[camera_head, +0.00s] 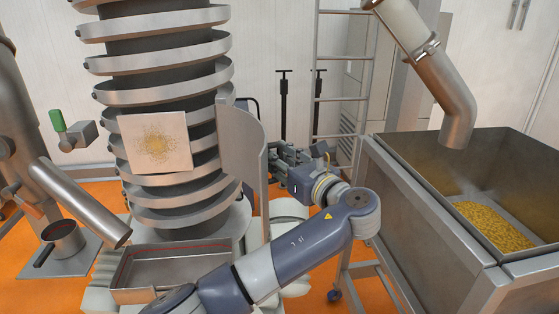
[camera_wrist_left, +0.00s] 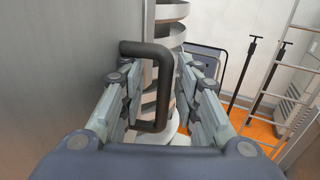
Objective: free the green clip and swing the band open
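The green clip (camera_head: 57,120) stands upright on a small grey block at the left of the spiral column. It appears apart from any gripper. The band appears as a curved grey metal panel (camera_head: 240,140) standing out at the column's right side. In the head view my left gripper (camera_head: 279,157) is just right of this panel, pointing left. In the left wrist view a black D-shaped handle (camera_wrist_left: 163,85) projects from the metal panel (camera_wrist_left: 60,60). Its upright bar lies between the open fingers of my left gripper (camera_wrist_left: 160,95), with a gap visible on each side. My right gripper is not in view.
A spiral column (camera_head: 160,70) carries a square plate (camera_head: 156,142) with yellowish grains. A steel tray (camera_head: 180,268) sits at its foot. A hopper (camera_head: 400,190) with yellow pellets stands at the right under a pipe (camera_head: 435,80). A ladder (camera_head: 345,100) stands behind.

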